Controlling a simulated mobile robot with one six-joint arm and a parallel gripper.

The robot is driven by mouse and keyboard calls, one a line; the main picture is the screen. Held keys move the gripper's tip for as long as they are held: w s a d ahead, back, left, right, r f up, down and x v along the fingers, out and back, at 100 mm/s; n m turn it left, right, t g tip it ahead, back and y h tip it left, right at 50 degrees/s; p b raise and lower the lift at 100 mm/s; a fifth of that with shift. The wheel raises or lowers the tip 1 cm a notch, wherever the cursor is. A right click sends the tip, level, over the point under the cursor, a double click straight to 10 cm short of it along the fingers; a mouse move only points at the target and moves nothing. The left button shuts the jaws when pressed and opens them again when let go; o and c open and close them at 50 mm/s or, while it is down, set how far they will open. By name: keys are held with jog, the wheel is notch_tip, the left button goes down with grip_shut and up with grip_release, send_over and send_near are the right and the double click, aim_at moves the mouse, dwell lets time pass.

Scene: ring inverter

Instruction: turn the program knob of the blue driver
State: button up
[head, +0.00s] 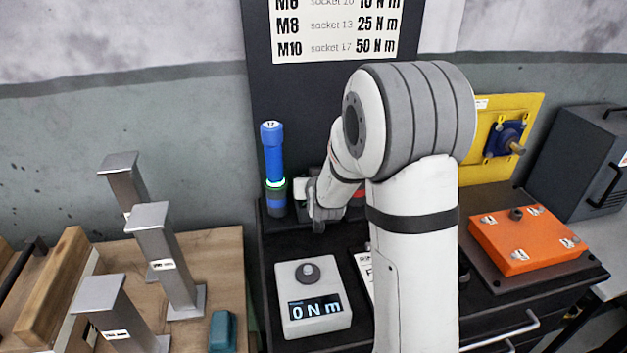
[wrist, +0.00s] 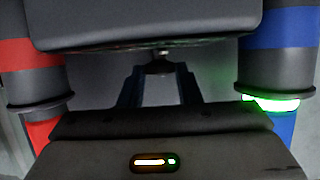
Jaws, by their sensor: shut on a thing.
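The blue driver (head: 272,152) stands upright on the bench in the head view. It has a glowing green ring low on its body and a light marked cap (head: 271,127) on top. In the wrist view its dark-and-blue lower body (wrist: 283,65) and green ring show at the right edge. My gripper (head: 319,215) is in front of the rack, to the right of the driver and apart from its cap. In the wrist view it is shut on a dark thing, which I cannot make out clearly.
A red driver (wrist: 35,75) shows at the left of the wrist view. A torque tester (head: 313,297) reading 0 N m stands in front. An orange box (head: 525,240) is at the right, and metal posts (head: 163,250) stand at the left. My arm hides the bench's middle.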

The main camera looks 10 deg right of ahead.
jog(key=shift+d+f+n+y+b, duration=0.15)
jog(key=shift+n+y+b, duration=0.2)
jog(key=shift+b, duration=0.25)
jog(key=shift+n+y, duration=0.25)
jog(key=shift+y, duration=0.2)
jog(key=shift+d+n+y, duration=0.1)
jog(key=shift+n+y, duration=0.4)
jog(key=shift+d+r+n+y+p, duration=0.1)
jog(key=shift+r+n+y+p, duration=0.25)
jog(key=shift+n+y+p, duration=0.4)
jog(key=n+g+y+p, duration=0.1)
jog(key=y+p, duration=0.1)
jog(key=p, duration=0.1)
jog(key=shift+w+d+n, duration=0.1)
jog(key=shift+n, duration=0.25)
jog(key=shift+f+n+y+p, duration=0.2)
jog(key=shift+n+y+p, duration=0.1)
jog(key=shift+y+p, duration=0.15)
jog(key=o, duration=0.9)
